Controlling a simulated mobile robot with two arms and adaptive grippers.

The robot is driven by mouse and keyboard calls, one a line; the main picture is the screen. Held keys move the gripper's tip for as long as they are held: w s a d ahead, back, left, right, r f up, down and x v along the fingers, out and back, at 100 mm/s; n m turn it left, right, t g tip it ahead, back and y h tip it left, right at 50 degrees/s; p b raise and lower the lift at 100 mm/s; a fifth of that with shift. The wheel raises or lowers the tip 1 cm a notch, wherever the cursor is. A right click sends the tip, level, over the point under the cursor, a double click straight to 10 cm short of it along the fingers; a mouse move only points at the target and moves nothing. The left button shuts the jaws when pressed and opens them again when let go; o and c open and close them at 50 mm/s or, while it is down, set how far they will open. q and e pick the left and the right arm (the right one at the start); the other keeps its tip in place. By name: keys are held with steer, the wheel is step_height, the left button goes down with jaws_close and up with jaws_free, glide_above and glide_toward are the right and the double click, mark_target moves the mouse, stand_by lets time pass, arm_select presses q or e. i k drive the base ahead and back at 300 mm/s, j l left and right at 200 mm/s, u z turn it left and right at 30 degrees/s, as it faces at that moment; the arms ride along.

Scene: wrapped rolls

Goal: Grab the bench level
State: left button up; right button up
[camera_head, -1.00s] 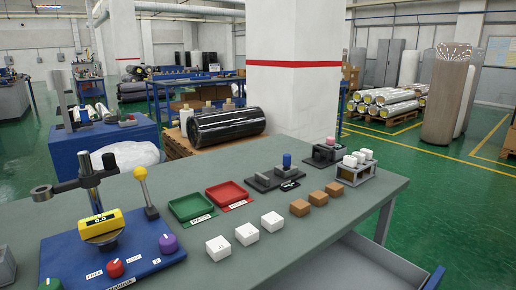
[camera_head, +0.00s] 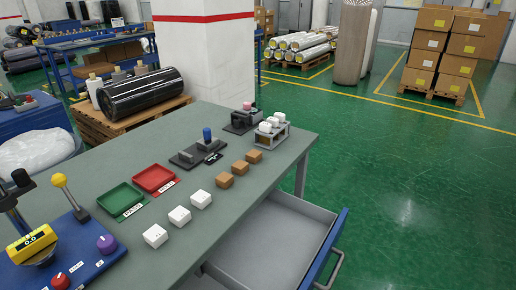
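No thing in view is one I can surely name as the bench level. A yellow device with a "0.0" display (camera_head: 32,245) is on a blue base plate (camera_head: 88,262) at the left end of the grey-green workbench (camera_head: 150,200). The left picture edge cuts off part of this station. A yellow-knobbed lever (camera_head: 60,181), a red knob (camera_head: 60,281) and a purple knob (camera_head: 106,243) are on the plate. Neither of my grippers is in view.
A green tray (camera_head: 121,199), a red tray (camera_head: 153,178), white blocks (camera_head: 179,216) and brown blocks (camera_head: 240,167) lie on the bench. An empty drawer (camera_head: 265,250) stands open at its front. Green floor to the right is clear up to stacked cartons (camera_head: 445,50).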

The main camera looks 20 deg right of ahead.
mark_target(20, 250)
steer(key=z, duration=1.15)
steer(key=u, duration=2.2)
steer(key=j+u, duration=0.2)
steer(key=j, duration=0.5)
